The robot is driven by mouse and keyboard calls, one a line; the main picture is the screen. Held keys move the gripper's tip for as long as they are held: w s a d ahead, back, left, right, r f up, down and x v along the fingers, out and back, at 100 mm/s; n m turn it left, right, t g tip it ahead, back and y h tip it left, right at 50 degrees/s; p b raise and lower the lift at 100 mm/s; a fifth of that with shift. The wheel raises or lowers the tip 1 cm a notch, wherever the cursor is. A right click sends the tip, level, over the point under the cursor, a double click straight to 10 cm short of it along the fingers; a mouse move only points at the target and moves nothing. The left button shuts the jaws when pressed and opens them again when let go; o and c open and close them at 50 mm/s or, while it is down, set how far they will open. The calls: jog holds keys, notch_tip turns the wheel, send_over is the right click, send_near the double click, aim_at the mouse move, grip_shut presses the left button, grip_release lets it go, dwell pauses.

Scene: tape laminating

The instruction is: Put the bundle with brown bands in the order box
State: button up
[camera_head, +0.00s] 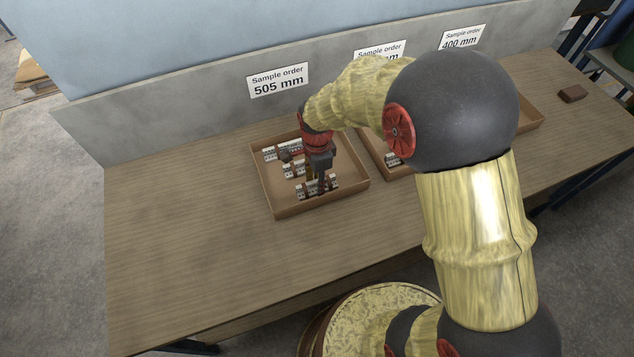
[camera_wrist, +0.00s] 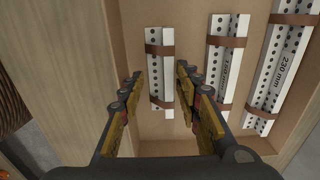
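A shallow brown box (camera_head: 262,182) stands on the table under the "Sample order 505 mm" sign. In it lie three bundles of white perforated strips, all with brown bands. The shortest bundle (camera_wrist: 155,60) is nearest the box's near wall. The middle bundle (camera_wrist: 218,62) has a partly hidden label. The longest bundle (camera_wrist: 272,85) reads "230 mm". My gripper (camera_head: 318,186) is low inside this box, over the near bundle. In the wrist view its fingers (camera_wrist: 159,76) are apart, on either side of the shortest bundle, with visible gaps. No bundle is visibly gripped.
A second box (camera_head: 370,150) with a bundle in it stands to the right, partly hidden by my arm. A third box (camera_head: 530,122) stands further right, near a small brown block (camera_head: 572,93). A grey back panel (camera_head: 180,130) bounds the table. The table's left part is clear.

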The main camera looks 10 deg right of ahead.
jog(key=s+d+r+n+t+p, duration=0.1)
jog(key=s+d+r+n, duration=0.1)
jog(key=r, duration=0.8)
jog(key=s+d+r+n+t+p, duration=0.1)
jog(key=r+n+p, duration=0.1)
jog(key=r, duration=0.8)
jog(key=s+d+r+n+t, duration=0.1)
jog(key=s+d+r+n, duration=0.2)
jog(key=s+r+n, duration=0.2)
jog(key=s+d+r+n+t, duration=0.2)
jog(key=s+d+r+n, duration=0.2)
jog(key=s, duration=0.7)
jog(key=shift+s+r+n+t, duration=0.3)
jog(key=shift+r+n, duration=0.75)
jog(key=shift+n, duration=0.35)
